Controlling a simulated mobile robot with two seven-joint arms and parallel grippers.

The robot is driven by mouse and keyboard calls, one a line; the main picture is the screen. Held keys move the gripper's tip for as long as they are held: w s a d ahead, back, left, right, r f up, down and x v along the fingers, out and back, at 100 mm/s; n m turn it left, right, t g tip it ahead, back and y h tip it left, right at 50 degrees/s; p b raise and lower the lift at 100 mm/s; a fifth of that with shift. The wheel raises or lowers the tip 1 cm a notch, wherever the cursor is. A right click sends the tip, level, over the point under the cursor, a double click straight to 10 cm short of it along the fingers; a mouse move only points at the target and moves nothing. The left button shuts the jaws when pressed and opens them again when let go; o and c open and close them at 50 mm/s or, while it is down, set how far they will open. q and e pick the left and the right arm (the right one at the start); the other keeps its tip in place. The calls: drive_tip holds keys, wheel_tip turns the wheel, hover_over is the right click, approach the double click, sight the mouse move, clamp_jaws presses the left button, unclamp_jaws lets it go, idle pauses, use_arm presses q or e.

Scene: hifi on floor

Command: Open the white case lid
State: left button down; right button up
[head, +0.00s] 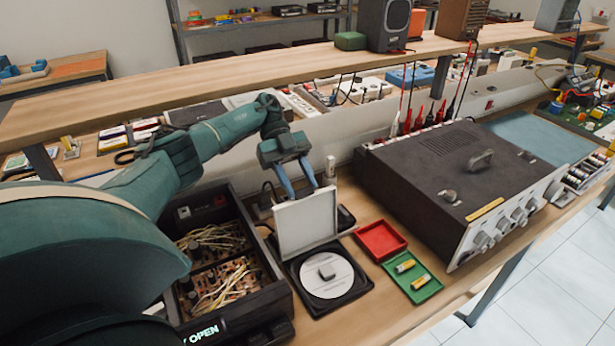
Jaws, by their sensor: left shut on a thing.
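The white case lid (306,223) stands up, roughly upright, at the back of a black case base (361,296). A white disc (327,275) with a small grey block on it lies in the open base. My left gripper (298,190) comes down from behind the lid. Its two blue fingers are at the lid's top edge and it is shut on the lid. The fingertips are partly hidden by the lid. My right gripper is not in view.
An open black device (269,292) with wires stands left of the case. A red tray (381,241) and a green tray (413,279) with batteries lie to the right. A large dark instrument (440,170) stands farther right. A shelf (200,84) runs behind.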

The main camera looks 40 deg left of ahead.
use_arm(q)
drive_tip(key=shift+s+f, duration=0.1)
drive_tip(key=shift+f, duration=0.4)
drive_tip(key=c, duration=1.2)
unclamp_jaws()
drive_tip(key=shift+a, duration=0.1)
drive_tip(key=shift+o, duration=1.8)
drive_tip(key=shift+r, duration=0.2)
drive_tip(key=shift+r, duration=0.15)
